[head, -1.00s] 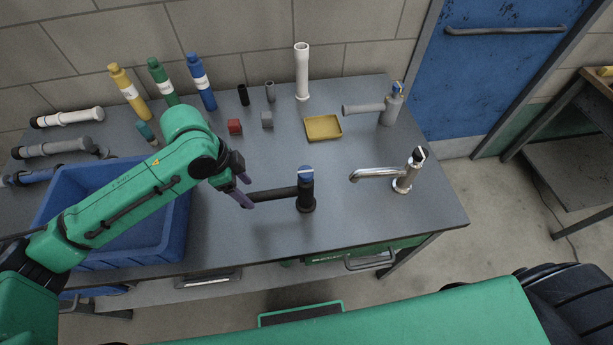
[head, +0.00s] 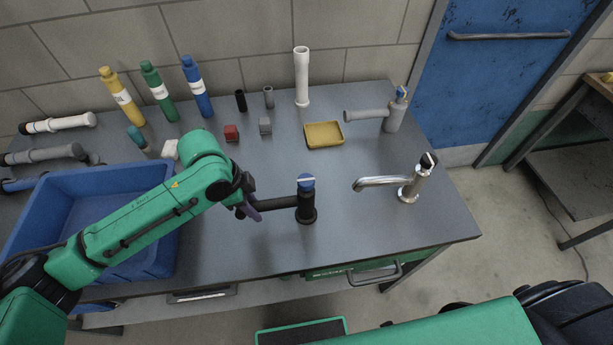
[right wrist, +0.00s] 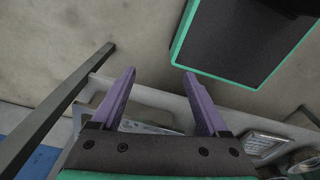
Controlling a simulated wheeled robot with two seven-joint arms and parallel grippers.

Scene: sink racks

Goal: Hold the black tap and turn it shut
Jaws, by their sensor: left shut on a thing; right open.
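The black tap (head: 306,206) stands upright on the grey bench, with a blue cap with a white line (head: 306,182) on top. Its black spout points left in the head view. My left gripper (head: 251,208) is at the spout's free end, its purple fingers shut on it. The arm and wrist hide part of the grip and the spout's tip. My right gripper (right wrist: 158,84) shows in the right wrist view, open and empty, away from the tap.
A chrome tap (head: 411,184) and a grey tap (head: 391,113) stand to the right. A blue crate (head: 50,215) is under my left arm. A yellow tray (head: 324,135), a white pipe (head: 302,77), small blocks and several bottles stand behind. Bench between the two nearer taps is clear.

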